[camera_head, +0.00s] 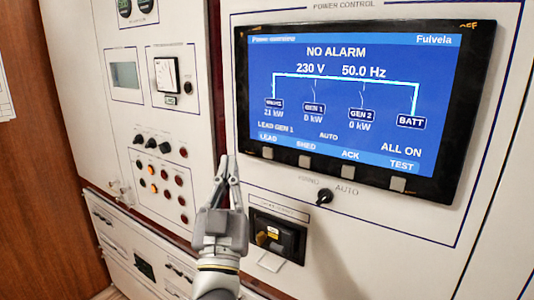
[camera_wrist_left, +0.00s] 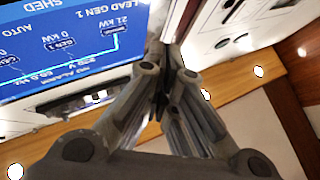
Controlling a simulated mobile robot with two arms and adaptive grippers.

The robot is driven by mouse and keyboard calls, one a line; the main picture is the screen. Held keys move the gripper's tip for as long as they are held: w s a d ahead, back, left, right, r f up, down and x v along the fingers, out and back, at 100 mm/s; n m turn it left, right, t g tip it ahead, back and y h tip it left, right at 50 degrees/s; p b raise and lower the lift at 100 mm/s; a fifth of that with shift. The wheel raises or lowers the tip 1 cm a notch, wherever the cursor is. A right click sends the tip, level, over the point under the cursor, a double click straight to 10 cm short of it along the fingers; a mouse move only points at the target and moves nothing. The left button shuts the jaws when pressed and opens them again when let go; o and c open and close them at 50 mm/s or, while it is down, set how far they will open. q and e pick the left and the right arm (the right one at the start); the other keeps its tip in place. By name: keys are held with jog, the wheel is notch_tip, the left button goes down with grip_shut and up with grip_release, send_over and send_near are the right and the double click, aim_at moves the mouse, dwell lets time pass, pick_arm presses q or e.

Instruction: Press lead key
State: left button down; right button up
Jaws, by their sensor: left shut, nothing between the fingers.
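The lead key (camera_head: 268,152) is the leftmost small grey button on the frame below the blue screen (camera_head: 345,95), under the word LEAD. The screen reads NO ALARM and LEAD GEN 1. My left gripper (camera_head: 228,160) is shut and empty, its fingers pointing up. In the head view its tips are left of the lead key and slightly lower, with a gap between. In the left wrist view the shut fingers (camera_wrist_left: 167,62) are beside the upside-down screen (camera_wrist_left: 65,45). I cannot make out the lead key there. My right gripper is out of view.
Three more grey keys follow to the right: shed (camera_head: 305,160), ack (camera_head: 350,171) and test (camera_head: 397,184). A black rotary switch (camera_head: 324,197) sits below them. A dark recessed socket (camera_head: 278,236) is right of my gripper. Indicator lamps (camera_head: 160,178) are on the left panel.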

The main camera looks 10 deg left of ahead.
aim_at(268, 153)
pick_arm(q)
jog(key=w+d+b, duration=0.2)
jog(key=w+d, duration=0.1)
jog(key=w, duration=0.5)
jog(key=shift+w, duration=0.2)
dwell(1.4)
jog(key=shift+w+d+b, duration=0.2)
jog(key=shift+w+b, duration=0.2)
jog(key=shift+b, duration=0.25)
